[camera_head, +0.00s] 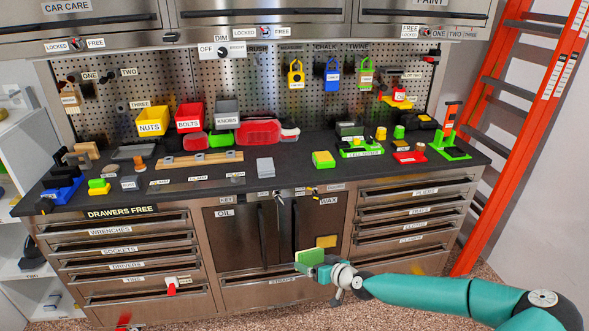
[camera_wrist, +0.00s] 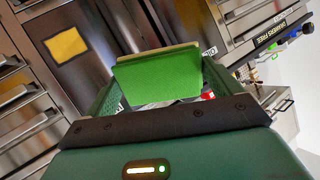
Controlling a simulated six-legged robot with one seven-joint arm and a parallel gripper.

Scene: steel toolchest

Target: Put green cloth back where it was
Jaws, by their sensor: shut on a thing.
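The green cloth (camera_head: 308,257) is a flat green block with a pale yellowish edge, in front of the lower middle cabinet. My gripper (camera_head: 318,268) is shut on it and holds it off the bench, below the worktop edge. In the wrist view the green cloth (camera_wrist: 158,82) fills the space between the two dark green fingers (camera_wrist: 158,70). A yellow square (camera_head: 326,241) sits on the right cabinet door, just behind and above the cloth; it also shows at the left of the wrist view (camera_wrist: 66,45).
Drawer stacks flank the cabinet doors (camera_head: 258,237). A drawer marked STRAPS (camera_head: 284,282) lies below. An orange ladder (camera_head: 520,130) stands at right.

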